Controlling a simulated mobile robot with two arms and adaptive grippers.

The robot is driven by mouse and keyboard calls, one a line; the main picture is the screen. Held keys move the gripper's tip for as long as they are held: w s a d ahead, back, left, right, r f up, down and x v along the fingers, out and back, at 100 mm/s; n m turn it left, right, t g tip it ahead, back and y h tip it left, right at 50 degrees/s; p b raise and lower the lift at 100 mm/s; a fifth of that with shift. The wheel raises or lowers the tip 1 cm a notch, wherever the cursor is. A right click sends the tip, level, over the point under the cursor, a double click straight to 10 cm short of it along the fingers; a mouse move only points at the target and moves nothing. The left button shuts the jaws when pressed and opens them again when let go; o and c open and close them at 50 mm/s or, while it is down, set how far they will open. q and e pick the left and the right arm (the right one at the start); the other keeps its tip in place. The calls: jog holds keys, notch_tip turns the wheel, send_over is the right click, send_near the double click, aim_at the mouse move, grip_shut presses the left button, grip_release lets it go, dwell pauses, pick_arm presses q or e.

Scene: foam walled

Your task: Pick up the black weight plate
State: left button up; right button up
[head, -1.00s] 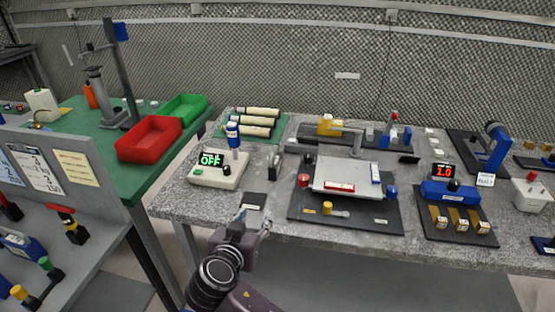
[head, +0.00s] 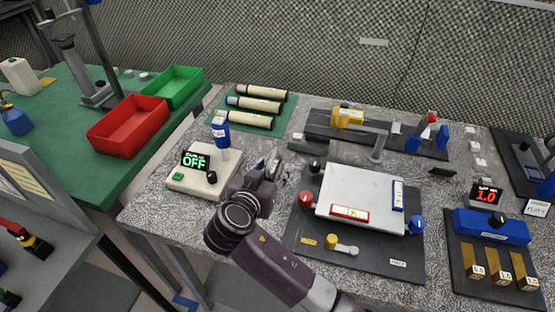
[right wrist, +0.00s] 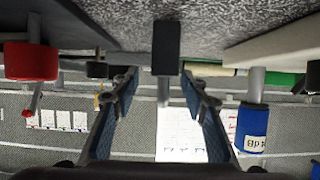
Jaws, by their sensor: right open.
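A black block with a short grey stem, seemingly the black weight plate (right wrist: 166,42), stands on the speckled grey bench. In the right wrist view, which is upside down, it is centred between the two fingers. My right gripper (head: 272,170) is over the bench, between the white OFF box (head: 203,173) and the black base of the white plate. It is open, with one finger on each side of the block and no visible contact. In the head view the gripper largely hides the block. My left gripper is not in view.
The OFF box with its blue cylinder (head: 220,132) is close on the left. A red knob (head: 305,200) and the white plate (head: 360,197) are close on the right. Cream tubes (head: 252,104) lie behind. Red (head: 128,127) and green (head: 172,87) trays stand on the left table.

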aim_at(273, 166)
jog(key=shift+b+x, duration=0.9)
jog(key=shift+x, duration=0.65)
jog(key=b+x, duration=0.1)
jog(key=x, duration=0.1)
jog(key=b+x, duration=0.1)
jog(key=x, duration=0.1)
jog(key=shift+w+a+f, duration=0.1)
jog(key=shift+w+f, duration=0.15)
jog(key=shift+f, duration=0.1)
jog(key=shift+w, duration=0.15)
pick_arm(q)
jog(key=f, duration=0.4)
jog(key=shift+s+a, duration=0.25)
pick_arm(e)
jog(key=shift+r, duration=0.1)
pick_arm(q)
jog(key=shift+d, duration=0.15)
pick_arm(e)
grip_shut()
jog(key=shift+r, duration=0.2)
